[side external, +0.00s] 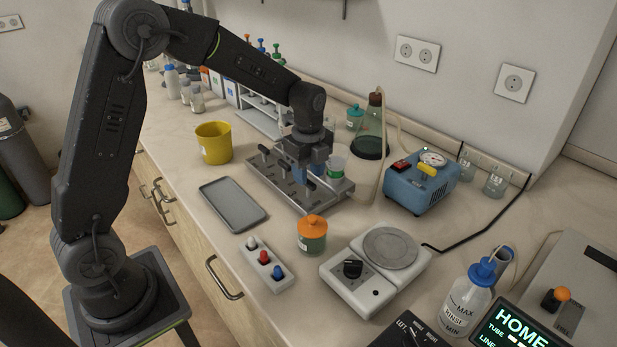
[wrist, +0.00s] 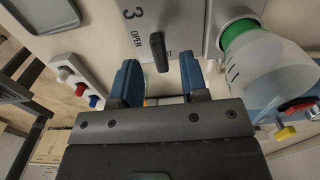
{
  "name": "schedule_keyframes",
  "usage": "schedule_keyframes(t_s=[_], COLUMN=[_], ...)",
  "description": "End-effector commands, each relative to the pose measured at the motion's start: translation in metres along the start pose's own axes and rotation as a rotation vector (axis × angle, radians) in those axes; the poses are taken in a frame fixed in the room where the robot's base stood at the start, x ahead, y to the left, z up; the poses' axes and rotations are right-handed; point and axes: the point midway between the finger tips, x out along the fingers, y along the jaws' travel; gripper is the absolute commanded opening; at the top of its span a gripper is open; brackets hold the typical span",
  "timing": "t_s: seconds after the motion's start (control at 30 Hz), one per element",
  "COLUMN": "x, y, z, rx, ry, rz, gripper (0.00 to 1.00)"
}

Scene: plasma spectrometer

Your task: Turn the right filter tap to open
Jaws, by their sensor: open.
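The grey metal filter manifold (side external: 262,186) stands on the bench in the side view, with black lever taps along its front. In the wrist view its panel (wrist: 178,12) carries the marks "3" and "OPEN" beside a black tap handle (wrist: 158,50). A clear funnel with a green collar (wrist: 238,36) sits to the right of this tap. My gripper (wrist: 159,66) is open, its two blue fingers on either side of the handle's lower end in the wrist view. I cannot tell whether they touch it. In the side view my gripper (side external: 309,178) is low over the manifold and hides part of it.
A grey tray (side external: 233,204), an orange-lidded jar (side external: 312,235) and a box with three coloured knobs (side external: 265,264) are near the manifold's front. A blue pump (side external: 420,187) stands to the right, a flask (side external: 371,130) behind, and a yellow bucket (side external: 213,143) to the left.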

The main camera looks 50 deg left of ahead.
Motion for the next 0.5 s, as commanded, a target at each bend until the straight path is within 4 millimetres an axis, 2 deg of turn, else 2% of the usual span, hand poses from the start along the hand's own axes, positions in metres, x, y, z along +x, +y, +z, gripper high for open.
schedule_keyframes(t_s=[0.2, 0.5], x=[0.018, 0.019], y=[0.000, 0.000], z=[0.000, 0.000], rx=[0.000, -0.001], ry=[0.000, 0.000], rz=[0.000, -0.001], gripper=[0.40, 0.40])
